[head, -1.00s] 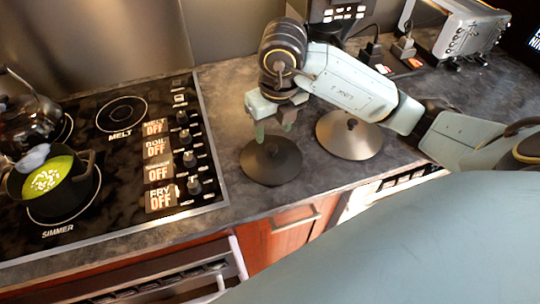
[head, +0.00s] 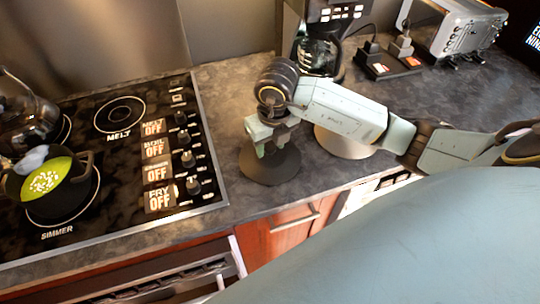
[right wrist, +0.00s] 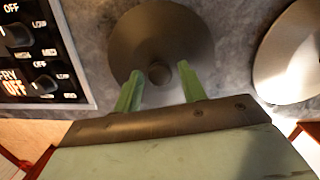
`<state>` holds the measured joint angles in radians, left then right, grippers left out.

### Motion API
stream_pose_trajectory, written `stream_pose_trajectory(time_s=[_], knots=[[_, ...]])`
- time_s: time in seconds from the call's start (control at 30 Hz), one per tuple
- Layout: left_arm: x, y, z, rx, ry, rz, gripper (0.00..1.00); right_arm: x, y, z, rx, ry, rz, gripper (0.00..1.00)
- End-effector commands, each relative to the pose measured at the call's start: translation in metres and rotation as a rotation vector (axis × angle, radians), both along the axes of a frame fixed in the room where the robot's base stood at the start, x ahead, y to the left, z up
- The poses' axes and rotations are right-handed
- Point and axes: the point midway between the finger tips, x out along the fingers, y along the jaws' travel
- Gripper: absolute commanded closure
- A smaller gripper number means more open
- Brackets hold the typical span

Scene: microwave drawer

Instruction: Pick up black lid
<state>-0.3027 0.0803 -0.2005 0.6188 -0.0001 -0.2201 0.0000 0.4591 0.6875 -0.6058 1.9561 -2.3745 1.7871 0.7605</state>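The black lid (head: 272,170) lies flat on the grey counter, right of the stove; it also shows in the right wrist view (right wrist: 180,38). My right gripper (head: 267,149) is above it, pointing down. In the right wrist view my right gripper (right wrist: 163,82) is open, with green fingers apart on either side of the lid's round knob (right wrist: 159,72). A gap shows between each finger and the knob. The knob is hidden by the gripper in the head view. My left gripper is not in view.
A second, lighter lid (head: 341,142) lies just right of the black lid, partly behind my right arm. The stove (head: 110,200) is to the left, with a pot (head: 62,192) and a kettle (head: 25,118). A coffee maker (head: 318,50) and a silver appliance (head: 455,35) stand behind.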

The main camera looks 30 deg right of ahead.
Motion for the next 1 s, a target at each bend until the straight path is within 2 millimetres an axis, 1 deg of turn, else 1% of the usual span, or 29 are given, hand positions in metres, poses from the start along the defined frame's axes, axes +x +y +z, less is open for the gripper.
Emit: stream_pose_trajectory(time_s=[0.03,0.3,0.67,0.77,1.0], knots=[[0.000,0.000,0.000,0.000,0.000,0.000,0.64,0.000,0.000,0.000,0.000,0.000,0.000,0.65],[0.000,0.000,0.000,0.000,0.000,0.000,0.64,0.000,0.000,0.001,0.000,0.000,0.000,1.00],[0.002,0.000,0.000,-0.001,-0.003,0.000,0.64,0.001,0.000,0.003,0.000,-0.003,0.000,1.00],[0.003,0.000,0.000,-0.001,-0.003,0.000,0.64,0.002,0.000,0.014,0.000,-0.006,0.001,1.00],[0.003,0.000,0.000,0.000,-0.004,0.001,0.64,0.002,0.000,0.062,0.000,-0.008,0.001,1.00]])
